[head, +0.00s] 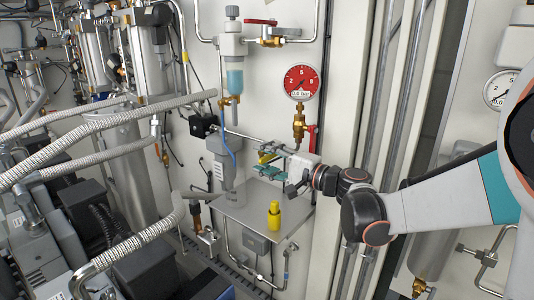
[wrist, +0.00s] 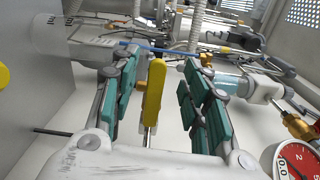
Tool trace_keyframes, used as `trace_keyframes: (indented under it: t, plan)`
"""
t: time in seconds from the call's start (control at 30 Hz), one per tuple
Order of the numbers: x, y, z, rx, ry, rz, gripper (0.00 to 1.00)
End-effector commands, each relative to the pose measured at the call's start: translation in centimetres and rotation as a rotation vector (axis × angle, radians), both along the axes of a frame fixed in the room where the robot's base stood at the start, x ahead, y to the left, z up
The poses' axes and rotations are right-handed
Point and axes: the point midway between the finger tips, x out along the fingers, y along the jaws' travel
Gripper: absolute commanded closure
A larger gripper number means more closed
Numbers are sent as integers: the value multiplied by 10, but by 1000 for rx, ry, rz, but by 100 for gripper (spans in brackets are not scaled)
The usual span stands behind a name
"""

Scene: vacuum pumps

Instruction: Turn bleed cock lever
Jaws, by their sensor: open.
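A long yellow lever (wrist: 153,95) stands between the two fingers of my gripper (wrist: 157,62) in the wrist view. I take it for the bleed cock lever. A thin metal stem shows below its lower end. My gripper is open, with its teal pads on both sides of the lever and a visible gap to each. In the head view my gripper (head: 264,158) is in front of the wall panel, left of and below the red gauge (head: 301,82). The lever is mostly hidden there behind the fingers.
A grey metal tray (head: 240,222) lies below my gripper, with a yellow bottle (head: 274,215) on it. A filter bowl with blue liquid (head: 235,80) hangs above left. Braided hoses (head: 110,125) and pumps crowd the left. Vertical pipes (head: 400,90) run on the right.

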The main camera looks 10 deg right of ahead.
Motion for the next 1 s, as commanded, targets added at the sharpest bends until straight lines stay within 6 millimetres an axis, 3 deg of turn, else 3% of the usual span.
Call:
trace_keyframes:
  t: [0.77, 1.0]
  plan:
    - [-12, -11, 0, 0, 0, -1, 58]
    - [-26, -26, 0, 0, 0, -2, 58]
